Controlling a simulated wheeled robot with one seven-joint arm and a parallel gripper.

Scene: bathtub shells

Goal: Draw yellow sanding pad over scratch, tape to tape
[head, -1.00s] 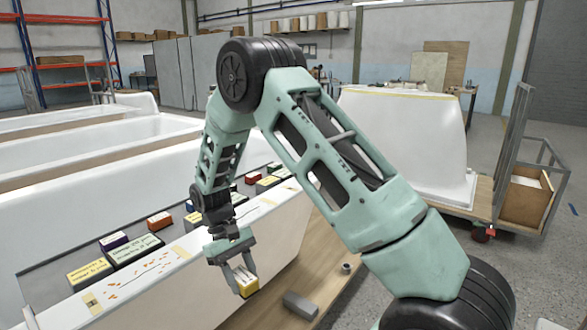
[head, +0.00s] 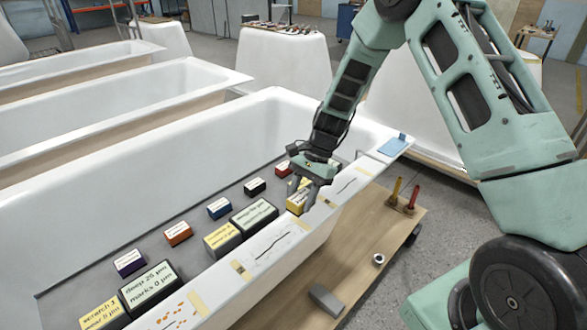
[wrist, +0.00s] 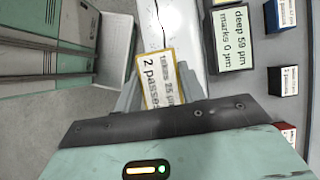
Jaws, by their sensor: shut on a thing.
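My gripper (head: 310,187) is shut on the yellow sanding pad (head: 297,203), near the nearest tub's rim (head: 313,222). The pad's label (wrist: 159,78) reads "takes 25 µm, 2 passes" in the wrist view. I cannot tell whether the pad touches the rim. A dark scratch (head: 271,247) lies on the rim left of the pad, between tape (head: 240,268) and another tape (head: 283,228). A shorter scratch (head: 347,185) lies right of the gripper, with tape (head: 331,203) near it. Orange spots (head: 170,314) mark the rim at lower left, beside tape (head: 198,303).
A blue pad (head: 397,144) lies on the far rim end. A grey block (head: 326,301) and a metal ring (head: 378,259) lie on the wooden platform (head: 275,312).

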